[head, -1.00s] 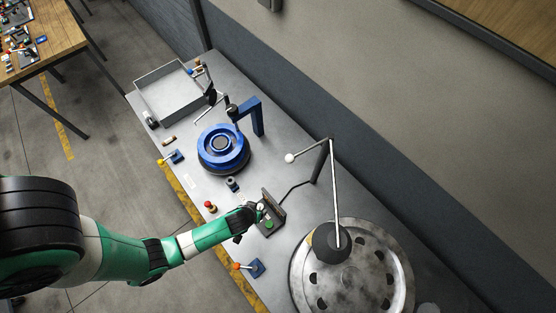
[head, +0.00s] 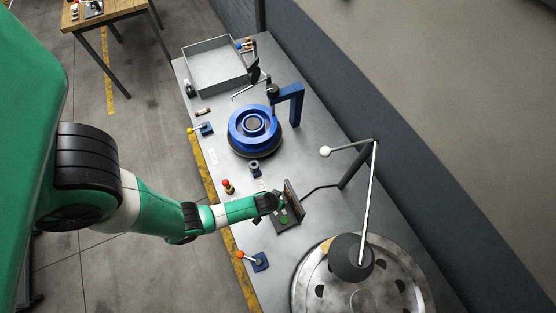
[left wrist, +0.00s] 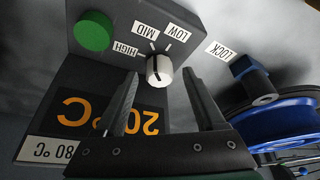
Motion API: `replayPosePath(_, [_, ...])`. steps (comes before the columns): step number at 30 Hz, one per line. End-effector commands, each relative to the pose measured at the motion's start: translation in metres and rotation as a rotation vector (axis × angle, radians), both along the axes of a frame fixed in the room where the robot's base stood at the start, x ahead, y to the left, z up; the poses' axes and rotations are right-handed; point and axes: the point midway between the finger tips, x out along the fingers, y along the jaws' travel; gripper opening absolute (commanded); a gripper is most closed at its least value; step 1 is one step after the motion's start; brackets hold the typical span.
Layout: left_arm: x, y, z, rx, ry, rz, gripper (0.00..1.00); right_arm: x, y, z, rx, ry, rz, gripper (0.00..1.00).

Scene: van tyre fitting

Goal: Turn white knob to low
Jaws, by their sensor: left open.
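The white knob (left wrist: 159,70) sits on a dark control box (head: 292,192) on the bench. In the left wrist view, labels HIGH, MID and LOW (left wrist: 178,32) fan around the knob's far side. A dark mark shows on the knob, but I cannot tell for sure which label it points to. My left gripper (left wrist: 160,74) is open, with one finger on either side of the knob and a gap on both sides. In the head view my left gripper (head: 276,202) is at the box and hides the knob. My right gripper is not in view.
A green button (left wrist: 94,32) is beside the knob, and an orange-lit display (left wrist: 75,112) lies nearer the gripper. A blue wheel-shaped fixture (head: 240,125), a red-topped knob (head: 227,185), an orange-tipped lever (head: 240,254) and a large metal wheel (head: 310,270) surround the box.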

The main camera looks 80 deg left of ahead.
Motion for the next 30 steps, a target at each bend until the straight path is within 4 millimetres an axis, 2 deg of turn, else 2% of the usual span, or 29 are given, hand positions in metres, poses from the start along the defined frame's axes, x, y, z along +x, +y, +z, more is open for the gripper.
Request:
replayPosePath(6, [0.0004, 0.0003, 0.0001, 0.001, -0.001, 0.0, 0.71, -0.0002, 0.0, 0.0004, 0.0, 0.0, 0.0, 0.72])
replayPosePath(7, [0.0004, 0.0002, 0.0001, 0.001, -0.001, 0.0, 0.68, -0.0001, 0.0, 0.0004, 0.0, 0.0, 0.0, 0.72])
replayPosePath(18, [0.0003, 0.0001, 0.0001, 0.001, -0.001, 0.0, 0.01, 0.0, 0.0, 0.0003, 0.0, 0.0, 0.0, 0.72])
replayPosePath(30, [-0.0001, 0.0004, 0.0007, 0.0, -0.001, -0.037, 0.0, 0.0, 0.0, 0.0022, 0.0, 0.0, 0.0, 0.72])
